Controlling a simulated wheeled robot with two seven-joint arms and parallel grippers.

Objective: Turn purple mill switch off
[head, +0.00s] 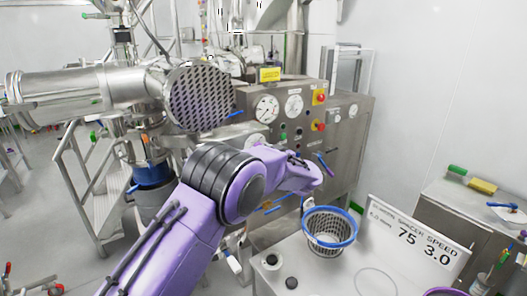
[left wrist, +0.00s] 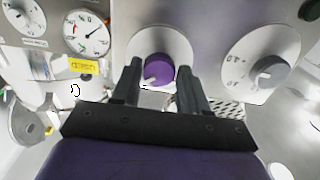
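The purple mill switch (left wrist: 159,70) is a round purple knob on a pale round dial plate in the left wrist view. A white mark shows on its lower left side. My left gripper (left wrist: 160,68) is open, with one dark finger on each side of the knob. A narrow gap seems to show beside the knob; I cannot tell whether either finger touches it. In the head view my purple left arm reaches to the steel control panel (head: 345,140), and it hides the switch and the fingertips. My right gripper is not in view.
A grey knob on a similar dial plate (left wrist: 269,71) is right of the purple one. Gauges (head: 266,108) and a red button (head: 319,125) are higher on the panel. A blue-rimmed mesh basket (head: 329,231) and a sign (head: 412,240) stand on the white surface below.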

